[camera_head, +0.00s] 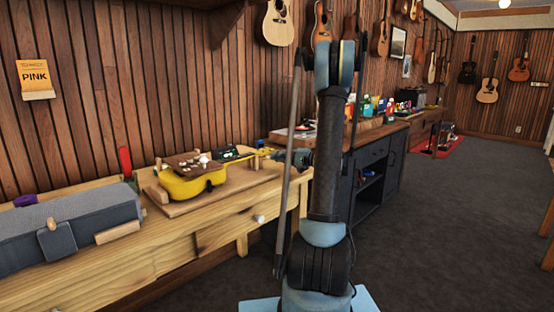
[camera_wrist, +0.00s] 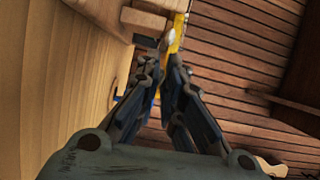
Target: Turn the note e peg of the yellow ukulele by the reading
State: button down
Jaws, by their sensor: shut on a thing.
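The yellow ukulele (camera_head: 194,188) lies on a wooden board on the workbench, its body to the left and its head end to the right, beside my gripper. I cannot tell from the picture which note this peg is for. A small dark device with a green display (camera_head: 232,153) sits behind the ukulele; its reading is illegible.
The workbench (camera_head: 120,262) holds a long grey case (camera_head: 68,232) at the left and a red-handled tool (camera_head: 125,162). A dark cabinet (camera_head: 374,172) with bottles on top stands to the right. Guitars hang on the wood wall. The grey floor at right is clear.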

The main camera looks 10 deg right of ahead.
jog(key=n+h, duration=0.1)
jog(key=n, duration=0.2)
jog(key=shift+s+n+h, duration=0.1)
jog(key=shift+n+h, duration=0.2)
jog(key=shift+r+n+h, duration=0.1)
jog(key=shift+n+h, duration=0.6)
jog(key=shift+n, duration=0.5)
jog(key=c, duration=1.7)
grip_release()
jog(key=shift+v, duration=3.95)
